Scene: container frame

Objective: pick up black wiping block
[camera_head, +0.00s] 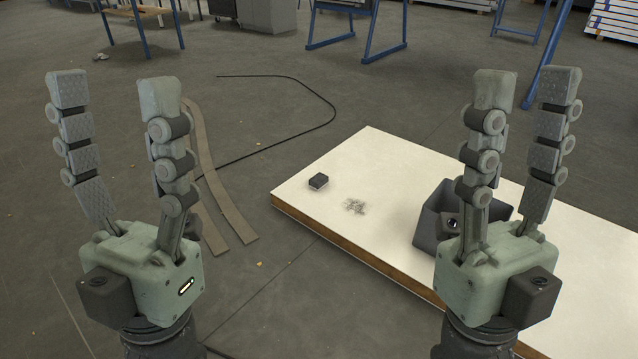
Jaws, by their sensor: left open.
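My right gripper (527,87) is upright at the right, in front of the table's right part. Its fingers are also apart and empty.
A dark open container (428,222) stands on the table, partly hidden by my right gripper. A black cable (325,105) and brown strips (215,170) lie on the floor.

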